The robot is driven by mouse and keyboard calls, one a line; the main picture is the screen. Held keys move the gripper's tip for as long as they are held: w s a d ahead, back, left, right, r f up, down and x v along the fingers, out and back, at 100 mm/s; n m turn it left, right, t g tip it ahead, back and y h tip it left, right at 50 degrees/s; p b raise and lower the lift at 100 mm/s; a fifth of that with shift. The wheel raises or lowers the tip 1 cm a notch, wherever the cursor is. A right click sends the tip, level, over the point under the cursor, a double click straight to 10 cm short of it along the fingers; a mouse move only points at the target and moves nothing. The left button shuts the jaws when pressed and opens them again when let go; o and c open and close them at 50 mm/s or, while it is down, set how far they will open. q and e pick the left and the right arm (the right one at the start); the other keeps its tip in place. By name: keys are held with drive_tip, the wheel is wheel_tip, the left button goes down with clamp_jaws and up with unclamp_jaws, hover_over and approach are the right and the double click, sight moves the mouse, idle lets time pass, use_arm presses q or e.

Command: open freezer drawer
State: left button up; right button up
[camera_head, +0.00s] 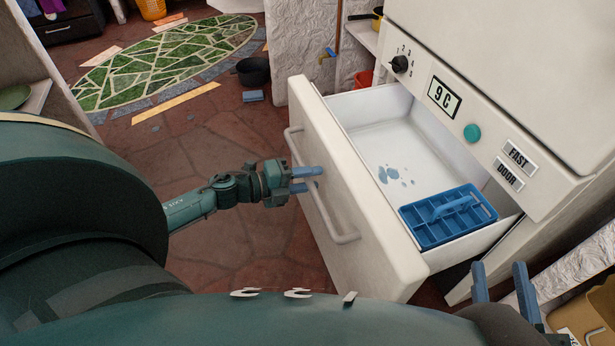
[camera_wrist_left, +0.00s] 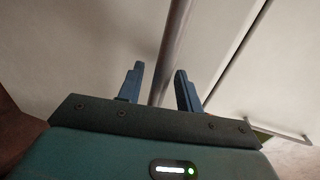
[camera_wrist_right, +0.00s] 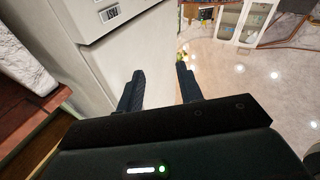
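The freezer drawer (camera_head: 345,215) is pulled out of the white freezer (camera_head: 510,75), and its inside shows from above. A blue ice tray (camera_head: 447,217) lies in it, with light blue patches on the drawer floor. My left gripper (camera_head: 308,180) is at the drawer's bar handle (camera_head: 343,238). In the left wrist view, the handle bar (camera_wrist_left: 172,50) runs between the two blue fingers (camera_wrist_left: 158,85), with gaps beside it, so the fingers look apart. My right gripper (camera_head: 505,290) is at the lower right, open and empty, with separated fingers in the right wrist view (camera_wrist_right: 160,88).
A tan box (camera_head: 585,318) is at the lower right. The floor left of the drawer is clear.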

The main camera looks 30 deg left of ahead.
use_arm(q)
drive_tip(key=shift+s, duration=0.1)
use_arm(e)
drive_tip(key=shift+r, duration=0.1)
use_arm(q)
drive_tip(key=shift+s+a+r, duration=0.1)
drive_tip(key=shift+s+a, duration=0.15)
drive_tip(key=shift+s, duration=0.05)
drive_tip(key=p+v, duration=0.3)
drive_tip(key=v, duration=0.9)
use_arm(e)
drive_tip(key=shift+s+d+h, duration=0.1)
drive_tip(key=shift+d+h, duration=0.25)
drive_tip(key=shift+h, duration=0.05)
use_arm(q)
drive_tip(key=shift+s, duration=0.1)
use_arm(e)
drive_tip(key=shift+n, duration=0.3)
use_arm(q)
drive_tip(key=shift+s, duration=0.1)
use_arm(e)
drive_tip(key=shift+s, duration=0.1)
